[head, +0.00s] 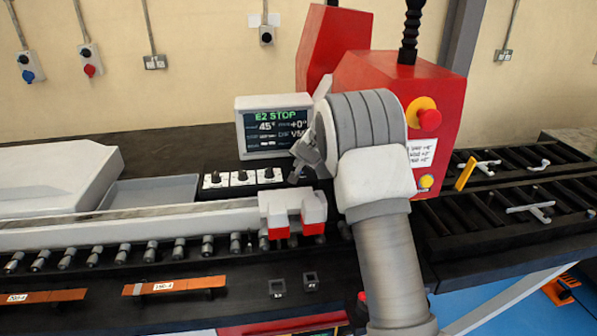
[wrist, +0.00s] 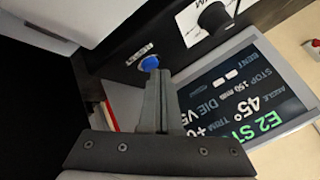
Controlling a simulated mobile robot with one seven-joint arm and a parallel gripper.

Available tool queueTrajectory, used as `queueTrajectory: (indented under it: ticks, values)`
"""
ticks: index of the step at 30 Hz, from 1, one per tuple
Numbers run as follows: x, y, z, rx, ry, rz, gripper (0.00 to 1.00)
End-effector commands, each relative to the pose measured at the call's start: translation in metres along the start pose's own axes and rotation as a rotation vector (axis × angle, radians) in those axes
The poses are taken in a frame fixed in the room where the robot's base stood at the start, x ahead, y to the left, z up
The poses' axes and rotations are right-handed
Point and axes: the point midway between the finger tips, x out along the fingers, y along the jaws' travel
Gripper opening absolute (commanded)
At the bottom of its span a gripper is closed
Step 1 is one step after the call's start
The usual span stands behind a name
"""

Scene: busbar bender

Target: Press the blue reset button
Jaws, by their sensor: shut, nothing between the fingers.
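The blue reset button (wrist: 149,63) is a small round cap on a dark panel in the wrist view, with a small white label beside it. My gripper (wrist: 156,72) is shut and empty. Its fingertips lie right at the button's lower edge in that view; I cannot tell whether they touch it. In the head view my gripper (head: 299,172) is in front of the machine, just right of the display, and I cannot make out the blue button there. The display (head: 268,127) reads "E2 STOP" and 45°; it also shows in the wrist view (wrist: 245,95).
A black knob (wrist: 212,17) on a white plate is near the button. Several knobs (head: 242,178) line the panel below the display. Red-tipped clamps (head: 293,213) are below my gripper.

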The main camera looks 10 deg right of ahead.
Motion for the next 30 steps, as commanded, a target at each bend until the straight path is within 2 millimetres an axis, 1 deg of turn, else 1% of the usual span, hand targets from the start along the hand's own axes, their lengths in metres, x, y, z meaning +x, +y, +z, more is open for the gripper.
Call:
queueTrajectory:
  ticks: [21, 30]
  values:
    - [0.0039, 0.0030, 0.0032, 0.000, -0.001, 0.001, 0.00]
    - [-0.0048, -0.0036, -0.0030, -0.001, -0.001, 0.000, 0.00]
